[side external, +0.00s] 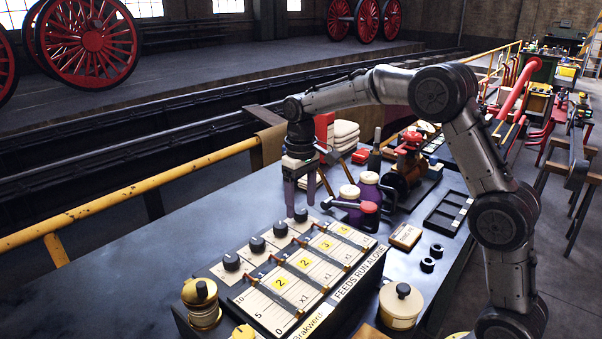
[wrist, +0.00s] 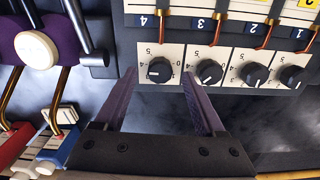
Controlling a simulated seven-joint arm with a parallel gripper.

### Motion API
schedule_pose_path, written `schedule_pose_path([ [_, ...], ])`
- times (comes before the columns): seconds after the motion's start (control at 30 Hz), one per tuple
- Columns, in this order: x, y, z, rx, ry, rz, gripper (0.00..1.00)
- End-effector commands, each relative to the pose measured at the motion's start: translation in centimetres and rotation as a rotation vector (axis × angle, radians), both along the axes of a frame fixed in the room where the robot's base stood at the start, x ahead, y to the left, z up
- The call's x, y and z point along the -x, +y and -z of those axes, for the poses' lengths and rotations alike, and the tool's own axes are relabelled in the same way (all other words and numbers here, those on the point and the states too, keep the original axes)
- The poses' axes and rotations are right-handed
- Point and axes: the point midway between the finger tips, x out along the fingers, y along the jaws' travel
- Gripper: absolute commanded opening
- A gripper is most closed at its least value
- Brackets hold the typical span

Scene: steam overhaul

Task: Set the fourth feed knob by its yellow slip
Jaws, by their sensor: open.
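The feed panel (side external: 262,303) lies on the bench with a row of black knobs and yellow number slips. The fourth knob (wrist: 160,70), by the upside-down label 4, shows in the wrist view with a pale pointer line toward the left. In the side view the fourth knob (side external: 300,214) is farthest back. Its yellow slip (side external: 343,229) is too small to read surely. My gripper (side external: 300,203) is open and points down over that knob. In the wrist view the fingers of my gripper (wrist: 160,76) stand on either side of it, apart from it.
The third knob (wrist: 209,71) is close beside my right finger in the wrist view. Purple-bodied jars with cream caps (side external: 368,187) stand right of my gripper. A brass oil cup (side external: 202,302) stands at the panel's near-left corner. The bench left of the panel is clear.

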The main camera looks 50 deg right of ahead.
Motion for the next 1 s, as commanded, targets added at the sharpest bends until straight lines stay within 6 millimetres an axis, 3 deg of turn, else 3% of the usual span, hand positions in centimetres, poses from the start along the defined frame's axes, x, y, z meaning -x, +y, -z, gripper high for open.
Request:
schedule_pose_path([
  [0.3, -0.1, 0.0, -7.0, 0.0, -0.008, 0.0, 0.72],
  [0.5, -0.1, 0.0, -10.3, 0.0, -0.005, 0.0, 0.72],
  [0.7, 0.0, 0.0, -11.8, 0.0, -0.003, 0.0, 0.72],
  [1.0, 0.0, 0.0, -12.0, 0.0, -0.002, 0.0, 0.72],
])
